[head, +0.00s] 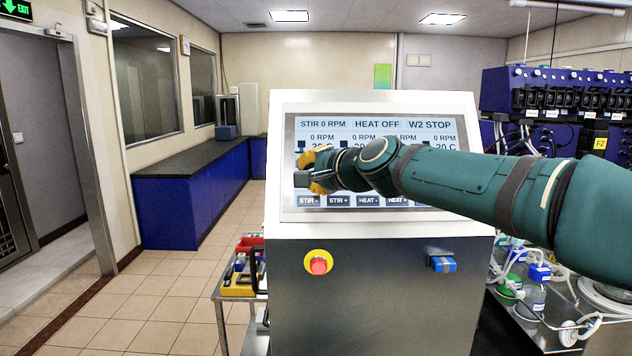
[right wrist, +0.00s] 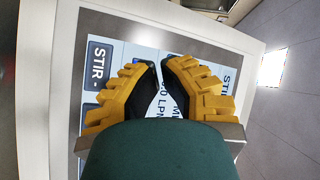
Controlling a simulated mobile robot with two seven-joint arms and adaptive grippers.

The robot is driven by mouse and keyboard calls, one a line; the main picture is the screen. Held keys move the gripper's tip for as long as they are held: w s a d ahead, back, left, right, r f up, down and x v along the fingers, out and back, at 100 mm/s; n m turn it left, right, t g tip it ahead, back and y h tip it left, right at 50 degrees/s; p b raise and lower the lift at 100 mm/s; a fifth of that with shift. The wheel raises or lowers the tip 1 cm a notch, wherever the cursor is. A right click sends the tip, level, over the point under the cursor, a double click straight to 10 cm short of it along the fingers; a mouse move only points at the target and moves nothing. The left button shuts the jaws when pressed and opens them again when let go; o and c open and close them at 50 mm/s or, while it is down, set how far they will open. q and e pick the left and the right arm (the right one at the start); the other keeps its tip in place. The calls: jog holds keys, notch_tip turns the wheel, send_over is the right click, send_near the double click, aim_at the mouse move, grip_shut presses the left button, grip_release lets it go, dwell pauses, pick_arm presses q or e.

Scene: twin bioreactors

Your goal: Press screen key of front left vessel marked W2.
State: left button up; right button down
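The touch screen (head: 440,137) is on a grey console. Its top line reads STIR 0 RPM, HEAT OFF, W2 STOP. Below are several columns reading 0 RPM and 20 C. A bottom row has the STIR - key (head: 308,200), STIR + key (head: 339,200) and HEAT - key (head: 368,200). My right gripper (head: 316,171) is in front of the screen's left part, hiding vessel readouts and any keys there. In the right wrist view its yellow fingers (right wrist: 161,64) are together at the tips, holding nothing; contact with the screen cannot be told. My left gripper is out of view.
A red stop button (head: 319,264) and a blue fitting (head: 442,264) are on the console front below the screen. A cart (head: 236,287) stands at left. Bottles and tubing (head: 537,297) stand at right. The tiled floor at left is clear.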

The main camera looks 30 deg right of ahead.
dwell(0.3)
jog(key=shift+s+a+r+p, duration=0.35)
jog(key=shift+s+r+p, duration=0.05)
jog(key=shift+s+p, duration=0.2)
jog(key=shift+s+a+r+p, duration=0.4)
jog(key=shift+s+p, duration=0.2)
jog(key=shift+s+a+r+p, duration=0.35)
jog(key=shift+s+r+p, duration=0.1)
jog(key=shift+s+p, duration=0.2)
jog(key=shift+s+a+r+p, duration=0.4)
jog(key=shift+s+p, duration=0.15)
jog(key=shift+s, duration=0.05)
